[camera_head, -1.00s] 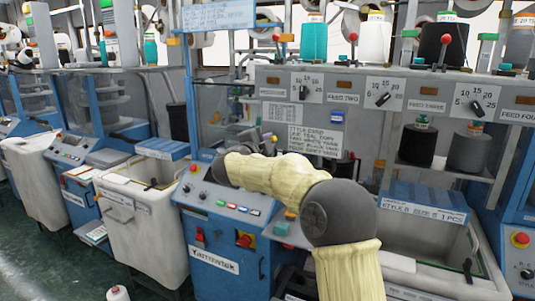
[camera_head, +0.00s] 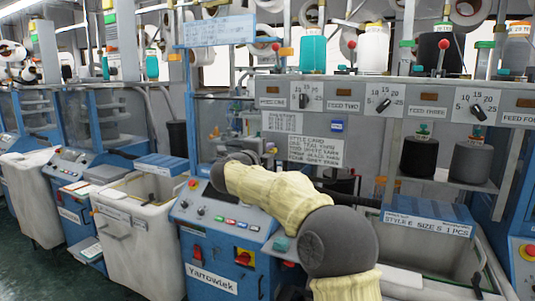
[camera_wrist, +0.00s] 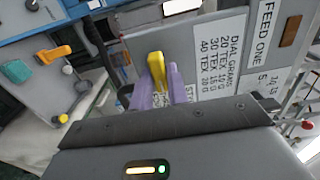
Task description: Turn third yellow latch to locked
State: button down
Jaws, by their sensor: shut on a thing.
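A yellow latch (camera_wrist: 157,72) stands upright near the middle of the wrist view, beside a grey panel with printed labels. The purple fingers of my gripper (camera_wrist: 160,88) are shut on it, one on each side. The latch's base is hidden behind the fingers and the gripper body. In the head view my arm reaches to the machine's middle, and its end hides the fingers and the latch there. I cannot tell from these views which latch in the row this is.
In the wrist view an orange lever (camera_wrist: 52,54), a teal block (camera_wrist: 15,71) and a yellow-tipped knob (camera_wrist: 64,118) are at left. In the head view a blue control panel (camera_head: 225,215) lies below my arm, a white bin (camera_head: 140,240) at left, and dials (camera_head: 385,104) above.

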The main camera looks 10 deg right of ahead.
jog(key=c, duration=1.4)
grip_release()
jog(key=b+v, duration=0.4)
jog(key=v, duration=1.3)
jog(key=shift+s+a, duration=0.15)
